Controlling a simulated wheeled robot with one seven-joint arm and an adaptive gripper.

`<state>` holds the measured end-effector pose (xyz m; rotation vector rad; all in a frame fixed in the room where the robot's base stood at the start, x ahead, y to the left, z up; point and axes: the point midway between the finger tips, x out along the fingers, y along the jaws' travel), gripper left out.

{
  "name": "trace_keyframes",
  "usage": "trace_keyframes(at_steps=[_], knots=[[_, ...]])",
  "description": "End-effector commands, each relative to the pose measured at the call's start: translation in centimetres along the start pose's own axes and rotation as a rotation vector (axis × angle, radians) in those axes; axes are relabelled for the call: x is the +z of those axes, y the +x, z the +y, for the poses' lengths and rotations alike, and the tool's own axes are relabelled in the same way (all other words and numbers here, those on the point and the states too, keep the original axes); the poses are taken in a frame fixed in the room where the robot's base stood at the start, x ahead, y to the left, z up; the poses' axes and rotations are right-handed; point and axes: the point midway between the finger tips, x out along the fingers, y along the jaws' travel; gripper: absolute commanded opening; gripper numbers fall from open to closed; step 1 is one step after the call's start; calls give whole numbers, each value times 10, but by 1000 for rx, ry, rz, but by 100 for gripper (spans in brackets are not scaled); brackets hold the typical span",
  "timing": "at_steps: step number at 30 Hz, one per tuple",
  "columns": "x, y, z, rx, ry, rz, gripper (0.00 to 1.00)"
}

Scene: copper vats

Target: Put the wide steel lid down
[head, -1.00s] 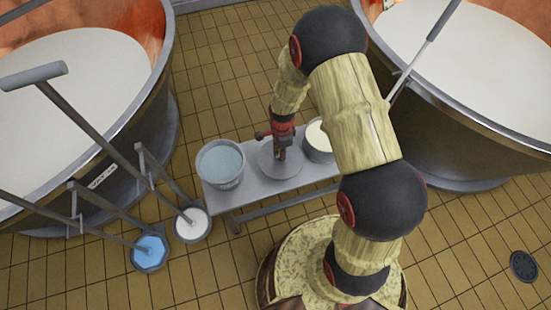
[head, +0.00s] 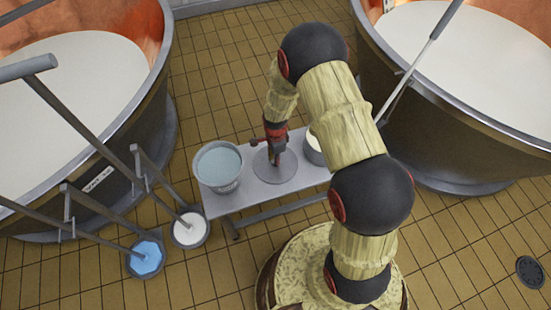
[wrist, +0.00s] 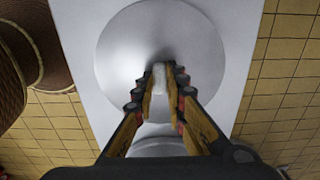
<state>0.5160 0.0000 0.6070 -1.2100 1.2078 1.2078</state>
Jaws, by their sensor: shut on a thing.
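The wide steel lid (head: 288,172) is a flat grey disc lying level over the metal bench, between two buckets. It fills the upper middle of the wrist view (wrist: 125,50), its rim close to the bench sides. My gripper (head: 276,157) points down at its middle. In the wrist view the fingers (wrist: 161,80) are shut on the lid's small pale upright handle. I cannot tell whether the lid's underside touches the bench or hangs just above it.
The bench (head: 230,203) holds a bucket of bluish liquid (head: 218,165) left of the lid and a partly hidden bucket (head: 314,152) on the right. Large copper vats stand left (head: 150,115) and right (head: 430,140). Two small floor buckets with long-handled tools (head: 145,258) (head: 189,229) stand at lower left.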

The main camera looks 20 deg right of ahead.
Motion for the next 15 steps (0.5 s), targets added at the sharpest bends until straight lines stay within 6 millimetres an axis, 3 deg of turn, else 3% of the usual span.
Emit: trace_keyframes(at_steps=[10, 15], knots=[[0, 1, 0, 1, 0, 0, 31], [0, 1, 0, 1, 0, 0, 31]])
